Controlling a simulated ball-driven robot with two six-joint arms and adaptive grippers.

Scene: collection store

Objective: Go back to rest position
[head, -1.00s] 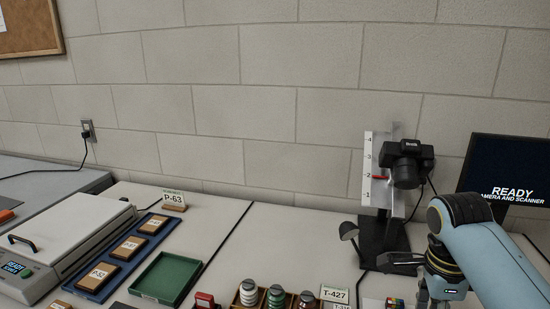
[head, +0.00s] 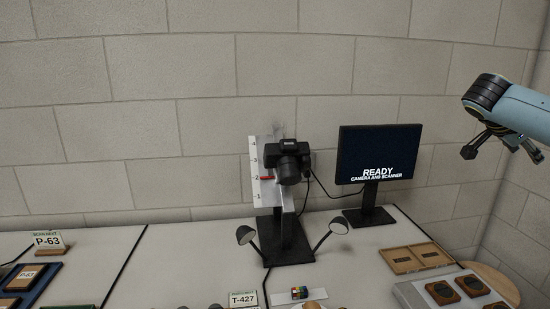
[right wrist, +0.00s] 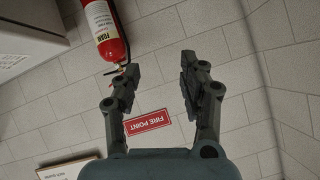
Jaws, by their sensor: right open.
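My right gripper (head: 503,146) is raised at the right of the head view, above the right end of the bench and apart from everything on it. In the right wrist view its two fingers (right wrist: 155,80) stand apart with nothing between them. Behind them are a tiled wall and a red fire point sign (right wrist: 147,122). My left gripper does not show in either view.
A camera (head: 288,160) on a stand with two lamps is on the bench. A monitor (head: 378,155) reading READY stands right of it. Wooden frames (head: 418,257) and a grey tray (head: 408,292) lie at right. A fire extinguisher (right wrist: 106,32) hangs in the wrist view.

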